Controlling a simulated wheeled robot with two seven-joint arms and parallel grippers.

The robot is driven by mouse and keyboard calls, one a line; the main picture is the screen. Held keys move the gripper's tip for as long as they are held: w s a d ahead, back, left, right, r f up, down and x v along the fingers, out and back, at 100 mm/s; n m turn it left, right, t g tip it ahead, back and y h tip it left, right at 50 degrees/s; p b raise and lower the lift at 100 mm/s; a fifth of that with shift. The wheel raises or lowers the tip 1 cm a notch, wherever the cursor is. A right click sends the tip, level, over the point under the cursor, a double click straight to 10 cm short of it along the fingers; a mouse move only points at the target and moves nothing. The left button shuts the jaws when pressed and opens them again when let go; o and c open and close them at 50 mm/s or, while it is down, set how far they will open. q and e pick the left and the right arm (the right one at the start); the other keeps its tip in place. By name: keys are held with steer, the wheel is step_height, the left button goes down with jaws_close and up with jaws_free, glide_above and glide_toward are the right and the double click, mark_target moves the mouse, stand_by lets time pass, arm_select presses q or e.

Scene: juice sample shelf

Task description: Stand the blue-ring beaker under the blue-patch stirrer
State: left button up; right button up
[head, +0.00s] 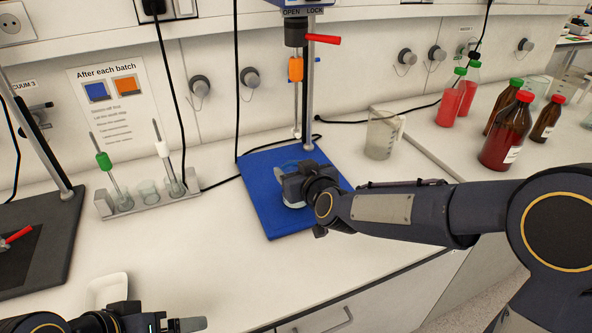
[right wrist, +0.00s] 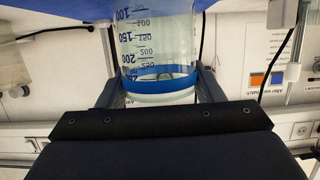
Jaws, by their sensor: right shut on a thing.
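The blue-ring beaker (right wrist: 155,45) is clear glass with dark graduations and a blue band, seen close in the right wrist view. My right gripper (right wrist: 155,88) is shut on it, with a finger on each side near the band. In the head view the right gripper (head: 305,185) is over the blue base plate (head: 268,215) of the stirrer (head: 308,90), and hides most of the beaker. I cannot tell whether the beaker touches the plate. The stirrer has an orange part and a thin rod above the plate. My left gripper (head: 155,322) is partly in view at the bottom left; its opening is unclear.
A glass jug (head: 381,135) stands right of the plate, with red-filled bottles (head: 507,135) farther right. A rack (head: 145,200) with green and white tools stands left. A dark stirrer base (head: 40,240) and a white dish (head: 107,289) are at left. The counter front is clear.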

steer(key=o, duration=1.2)
steer(key=shift+c, duration=0.2)
arm_select(q)
steer(key=shift+r, duration=0.1)
arm_select(e)
steer(key=shift+r, duration=0.15)
arm_select(q)
steer(key=shift+r+p, duration=0.7)
steer(key=shift+p, duration=0.2)
arm_select(e)
steer(key=v, duration=1.2)
steer(key=shift+s, duration=0.1)
steer(key=s+d+f+m+g+h, duration=0.1)
steer(key=s+d+f+m+g, duration=0.2)
steer(key=s+d, duration=0.5)
steer(key=s+d+f+m+g+h, duration=0.1)
steer(key=s+d+f+m+g, duration=0.2)
steer(key=s+d, duration=0.5)
steer(key=s+f+g, duration=0.1)
steer(key=s, duration=0.6)
steer(key=shift+f+g, duration=0.15)
steer(key=shift+g, duration=0.25)
